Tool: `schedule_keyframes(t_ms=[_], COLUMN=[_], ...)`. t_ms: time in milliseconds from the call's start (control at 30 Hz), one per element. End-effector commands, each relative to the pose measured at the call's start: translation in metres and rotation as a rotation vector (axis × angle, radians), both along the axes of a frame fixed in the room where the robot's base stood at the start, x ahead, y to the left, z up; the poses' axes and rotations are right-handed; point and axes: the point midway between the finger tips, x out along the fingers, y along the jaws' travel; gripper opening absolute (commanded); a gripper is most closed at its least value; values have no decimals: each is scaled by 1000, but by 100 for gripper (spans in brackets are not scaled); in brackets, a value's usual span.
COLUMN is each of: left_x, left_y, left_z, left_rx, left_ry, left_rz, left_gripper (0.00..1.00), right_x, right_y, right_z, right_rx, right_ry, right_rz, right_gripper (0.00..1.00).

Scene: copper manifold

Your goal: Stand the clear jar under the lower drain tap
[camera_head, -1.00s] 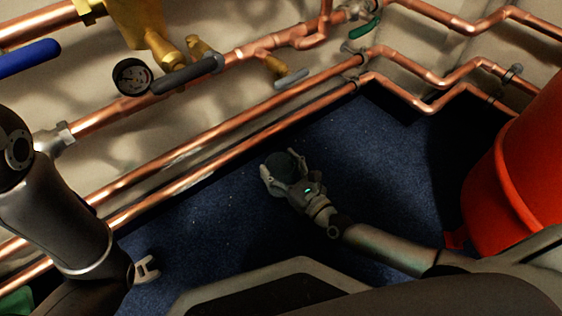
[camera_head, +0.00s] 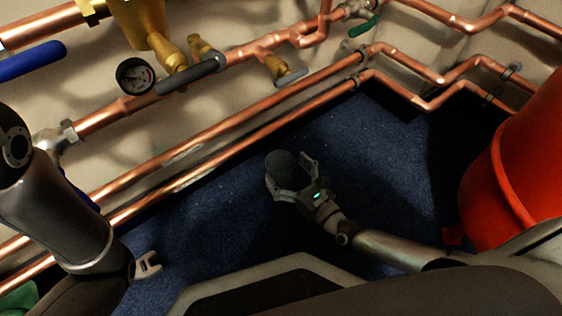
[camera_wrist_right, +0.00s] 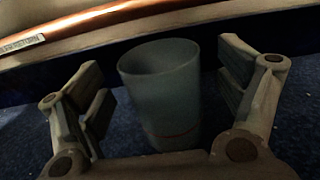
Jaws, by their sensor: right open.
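The clear jar (camera_head: 281,166), looking dull grey-blue, stands upright on the blue carpet; it also shows in the right wrist view (camera_wrist_right: 160,90) with a thin red line low on its side. My right gripper (camera_head: 289,172) is open, with its fingers on either side of the jar; in the right wrist view a gap shows on each side.
Two copper pipes (camera_head: 240,123) run low along the wall behind the jar. A pressure gauge (camera_head: 136,76) and brass fittings are at upper left. A red bucket-like container (camera_head: 520,170) stands at the right. Carpet (camera_head: 365,150) right of the jar is clear.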

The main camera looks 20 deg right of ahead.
Motion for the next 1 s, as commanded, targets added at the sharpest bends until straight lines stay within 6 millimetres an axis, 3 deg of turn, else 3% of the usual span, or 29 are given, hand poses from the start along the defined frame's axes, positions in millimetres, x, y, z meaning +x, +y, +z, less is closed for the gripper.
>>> schedule_keyframes(t_ms=[200, 400, 1000], left_x=[0, -1, -4], left_y=[0, 0, 1], left_z=[23, 32, 33], left_rx=[-1, -1, -2], left_ry=[0, -2, -7], left_rz=[0, -1, -3], left_gripper=[0, 0, 0], right_x=[-47, -75, -84], right_y=[-17, -27, -30], right_z=[3, 2, 1], right_rx=[-4, 0, 0], right_ry=[4, 1, -1], right_rz=[1, 0, 0], right_gripper=[89, 89, 89])
